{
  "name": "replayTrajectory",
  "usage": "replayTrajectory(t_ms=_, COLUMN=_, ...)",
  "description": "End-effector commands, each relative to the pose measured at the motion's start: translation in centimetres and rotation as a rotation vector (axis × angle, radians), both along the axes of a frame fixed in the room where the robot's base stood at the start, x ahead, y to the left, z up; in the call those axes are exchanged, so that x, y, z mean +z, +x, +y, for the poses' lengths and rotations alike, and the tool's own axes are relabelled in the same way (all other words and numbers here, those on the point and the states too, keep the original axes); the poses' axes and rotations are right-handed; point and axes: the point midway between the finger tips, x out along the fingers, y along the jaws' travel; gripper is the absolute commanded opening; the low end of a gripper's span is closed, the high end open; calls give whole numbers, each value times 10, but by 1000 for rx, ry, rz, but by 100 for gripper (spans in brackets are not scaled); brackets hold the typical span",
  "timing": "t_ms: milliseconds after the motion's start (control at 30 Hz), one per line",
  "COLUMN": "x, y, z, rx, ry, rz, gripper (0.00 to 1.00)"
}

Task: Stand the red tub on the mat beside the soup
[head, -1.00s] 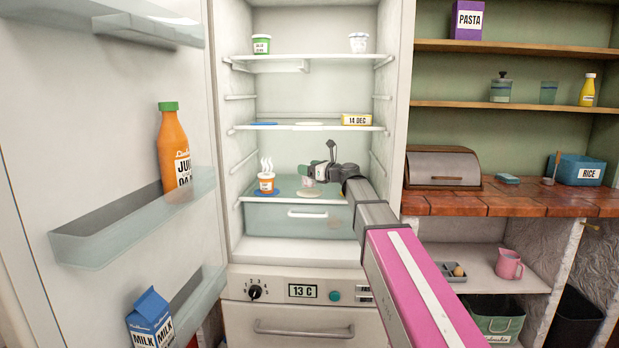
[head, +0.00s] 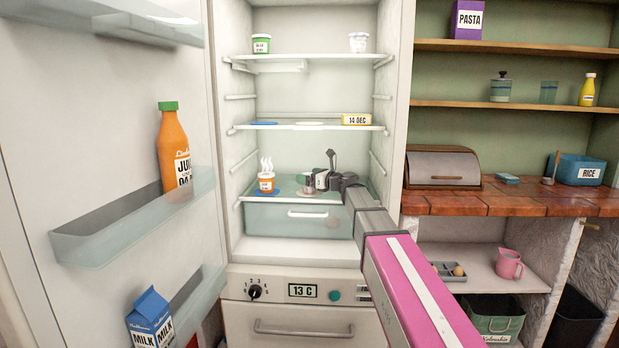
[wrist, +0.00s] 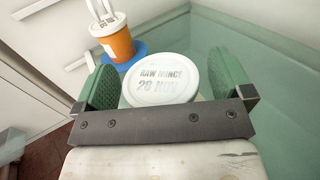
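A tub with a white lid (wrist: 160,84) marked RAW MINCE 28 NOV sits between my green fingers in the wrist view. Its sides are hidden there; in the head view the tub is small and partly covered by my gripper (head: 316,181). My gripper (wrist: 164,72) is around the lid, with a narrow gap visible at the right finger, so it looks open. The orange soup tub (head: 266,183), steaming, stands on a blue mat (wrist: 142,49) to the left.
All this is on the glass shelf above the fridge drawer (head: 285,219). The middle shelf holds a yellow box (head: 356,119) at right. The open door, with a juice bottle (head: 174,150), is at left. My arm enters from the lower right.

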Motion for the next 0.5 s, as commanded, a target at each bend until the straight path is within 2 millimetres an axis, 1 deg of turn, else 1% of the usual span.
replayTrajectory(t_ms=267, x=3, y=-1, z=-1, rx=0, ry=0, rz=0, gripper=98)
replayTrajectory(t_ms=367, x=2, y=-6, z=-8, rx=-1, ry=0, rz=0, gripper=98)
replayTrajectory(t_ms=500, x=2, y=-18, z=-24, rx=-1, ry=0, rz=0, gripper=98)
